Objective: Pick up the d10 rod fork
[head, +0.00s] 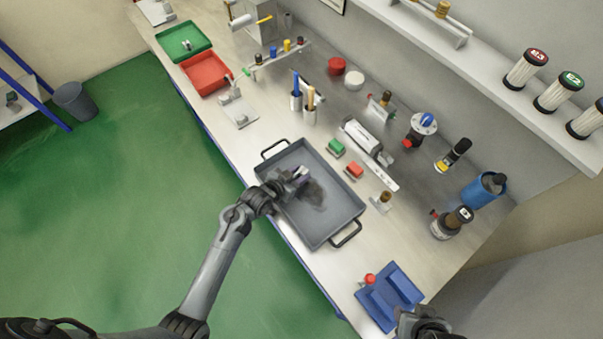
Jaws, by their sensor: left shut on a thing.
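My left gripper (291,181) is over the grey metal pan (336,228), near its middle. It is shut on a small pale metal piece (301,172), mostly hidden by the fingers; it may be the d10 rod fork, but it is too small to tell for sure. A dark patch lies in the pan beside the gripper. My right gripper (425,322) is at the bottom right, by the blue tray (389,296); its fingers are not clear.
A green bin (184,41) and a red bin (205,72) stand at the far left of the bench. A green block (336,147), a red block (354,170) and a grey cylinder (367,140) stand behind the pan. A blue container (484,190) is at the right.

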